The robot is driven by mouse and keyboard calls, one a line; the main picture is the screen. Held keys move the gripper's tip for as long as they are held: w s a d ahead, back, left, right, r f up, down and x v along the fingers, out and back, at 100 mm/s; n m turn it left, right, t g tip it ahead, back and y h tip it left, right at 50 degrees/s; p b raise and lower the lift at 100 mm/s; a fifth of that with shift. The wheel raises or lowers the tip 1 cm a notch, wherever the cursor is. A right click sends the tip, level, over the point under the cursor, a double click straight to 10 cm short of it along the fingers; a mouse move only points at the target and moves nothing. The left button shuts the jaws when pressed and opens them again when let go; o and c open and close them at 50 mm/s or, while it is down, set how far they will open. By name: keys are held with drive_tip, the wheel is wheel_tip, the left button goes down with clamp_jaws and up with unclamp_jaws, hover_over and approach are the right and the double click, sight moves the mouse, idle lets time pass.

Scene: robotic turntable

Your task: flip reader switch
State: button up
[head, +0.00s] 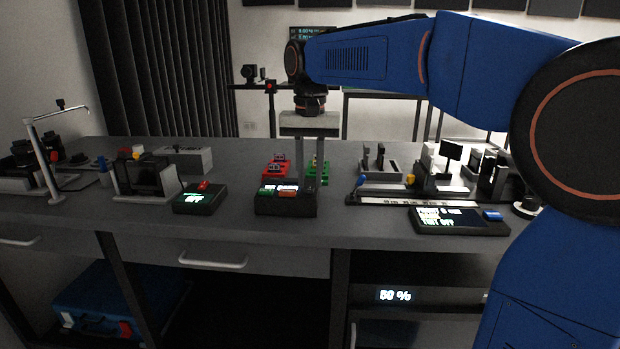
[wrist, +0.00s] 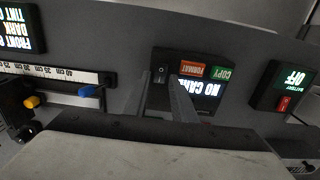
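The reader is a dark box (head: 285,205) near the front edge of the bench. It also shows in the wrist view (wrist: 215,108), upside down, with a "NO CARD" screen, an orange FORMAT button (wrist: 194,69) and a green COPY button (wrist: 222,73). Its small black rocker switch (wrist: 161,73) shows between my fingertips in the wrist view; in the head view my fingers hide it. My gripper (head: 316,184) points down over the reader's right end, its fingers apart with nothing between them. Whether a fingertip touches the reader is unclear.
Red (head: 276,168) and green (head: 318,170) holders stand behind the reader. A battery box with a red switch (head: 203,186) is to the left. A ruler rail (head: 395,200) and a display panel (head: 460,220) are to the right. Bare bench separates the reader from these neighbours.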

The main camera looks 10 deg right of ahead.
drive_tip(key=shift+f, duration=0.5)
clamp_jaws()
drive_tip(key=shift+s+a+t+h, duration=0.15)
drive_tip(key=shift+s+t+h, duration=0.3)
drive_tip(key=shift+t, duration=0.75)
drive_tip(key=shift+s+t, duration=0.2)
drive_tip(key=shift+t, duration=0.6)
